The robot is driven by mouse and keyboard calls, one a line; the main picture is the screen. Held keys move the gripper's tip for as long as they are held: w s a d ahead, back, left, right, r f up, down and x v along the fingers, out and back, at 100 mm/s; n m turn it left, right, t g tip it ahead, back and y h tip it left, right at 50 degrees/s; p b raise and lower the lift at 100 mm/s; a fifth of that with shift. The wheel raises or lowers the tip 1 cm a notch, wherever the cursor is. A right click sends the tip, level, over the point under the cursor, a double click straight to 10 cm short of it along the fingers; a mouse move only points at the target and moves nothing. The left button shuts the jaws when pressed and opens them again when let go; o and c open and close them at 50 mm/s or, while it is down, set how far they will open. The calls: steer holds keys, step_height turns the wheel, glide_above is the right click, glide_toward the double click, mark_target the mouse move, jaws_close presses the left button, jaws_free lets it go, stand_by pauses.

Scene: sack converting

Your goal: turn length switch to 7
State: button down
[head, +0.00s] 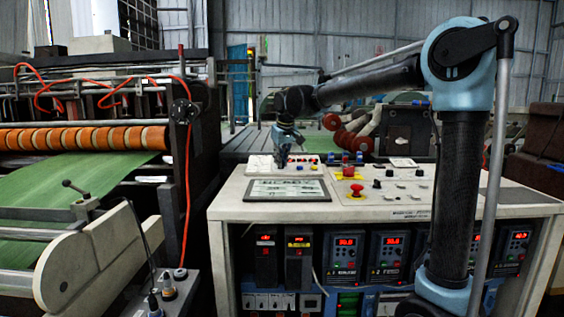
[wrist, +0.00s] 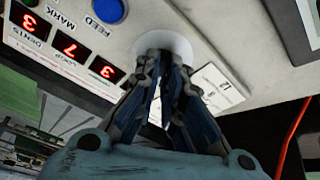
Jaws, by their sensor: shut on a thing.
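My gripper (wrist: 160,95) points down at the control panel on the console, its fingers closed together over a white round dial plate (wrist: 178,42). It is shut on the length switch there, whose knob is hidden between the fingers. In the head view my gripper (head: 283,163) is at the small sloped panel (head: 262,164) at the back left of the console top. The switch's pointer and setting cannot be seen. Red digit displays (wrist: 68,46) beside the dial in the wrist view read 3, 7 and 3.
A blue button (wrist: 108,11) sits close to the dial. On the console (head: 235,209) are a screen (head: 287,190), a red emergency button (head: 357,190) and several knobs to the right. A machine with green sheet (head: 75,172) stands to the left.

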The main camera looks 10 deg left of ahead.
steer(key=m+h, duration=0.1)
steer(key=m, duration=0.6)
steer(key=shift+w+d+f+m+t, duration=0.1)
steer(key=shift+m+t, duration=0.2)
steer(key=shift+t, duration=0.1)
steer(key=m+h, duration=0.1)
steer(key=m, duration=0.2)
steer(key=shift+m, duration=0.3)
steer(key=shift+d+m+h, duration=0.1)
steer(key=shift+m+h, duration=0.5)
steer(key=shift+m, duration=1.4)
steer(key=c, duration=1.7)
jaws_free()
steer(key=shift+w+f, duration=0.1)
steer(key=shift+w, duration=0.05)
